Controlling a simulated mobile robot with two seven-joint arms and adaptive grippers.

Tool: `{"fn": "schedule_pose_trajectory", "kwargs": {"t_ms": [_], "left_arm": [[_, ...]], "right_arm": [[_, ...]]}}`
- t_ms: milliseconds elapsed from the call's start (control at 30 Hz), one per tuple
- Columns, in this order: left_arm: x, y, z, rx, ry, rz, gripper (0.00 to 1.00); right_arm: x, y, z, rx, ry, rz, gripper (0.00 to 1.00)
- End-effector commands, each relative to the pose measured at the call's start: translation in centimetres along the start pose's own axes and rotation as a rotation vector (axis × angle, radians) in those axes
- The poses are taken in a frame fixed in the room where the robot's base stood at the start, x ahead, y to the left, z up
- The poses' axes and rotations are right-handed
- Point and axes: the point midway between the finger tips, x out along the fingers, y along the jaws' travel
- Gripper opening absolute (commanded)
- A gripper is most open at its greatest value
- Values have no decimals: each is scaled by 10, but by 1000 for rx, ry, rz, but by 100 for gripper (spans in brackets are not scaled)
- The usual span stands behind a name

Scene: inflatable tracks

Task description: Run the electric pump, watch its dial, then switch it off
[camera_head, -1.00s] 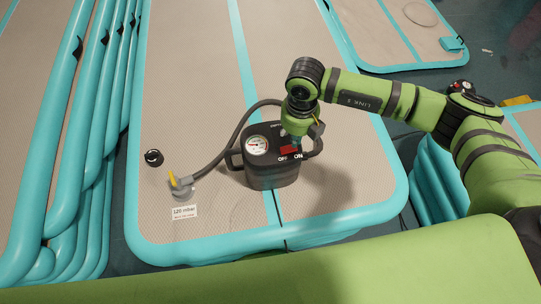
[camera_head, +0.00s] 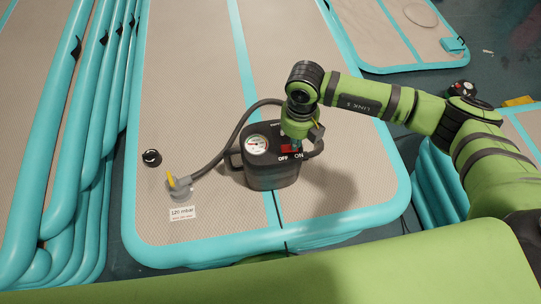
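The black electric pump (camera_head: 268,175) stands on the beige inflatable track (camera_head: 215,235). Its white round dial (camera_head: 257,144) faces up at the top left; the needle is too small to read surely. A red switch (camera_head: 288,149) sits by the OFF and ON labels. My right gripper (camera_head: 293,140) points down at the switch, very close to it; its fingers are mostly hidden behind the wrist. A dark hose (camera_head: 223,150) runs from the pump to a grey connector with a yellow lever (camera_head: 177,184) on the track. A label (camera_head: 182,213) reads 120 mbar. My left gripper is out of view.
A black cap (camera_head: 152,158) lies left of the connector. Folded turquoise tracks (camera_head: 85,100) are stacked at the left. Another flat track (camera_head: 410,30) lies at the back right. The track behind the pump is clear.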

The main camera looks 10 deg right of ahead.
Motion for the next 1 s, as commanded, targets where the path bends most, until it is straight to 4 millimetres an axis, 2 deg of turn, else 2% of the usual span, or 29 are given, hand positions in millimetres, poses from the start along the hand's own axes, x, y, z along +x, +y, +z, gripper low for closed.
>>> {"fn": "schedule_pose_trajectory", "kwargs": {"t_ms": [133, 533, 1000], "left_arm": [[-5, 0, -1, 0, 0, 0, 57], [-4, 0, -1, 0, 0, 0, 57], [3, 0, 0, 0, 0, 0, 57]], "right_arm": [[-9, 0, 0, 0, -1, 0, 0], [-8, 2, 1, 0, -1, 0, 0], [-8, 28, 1, -1, -2, 0, 0]]}}
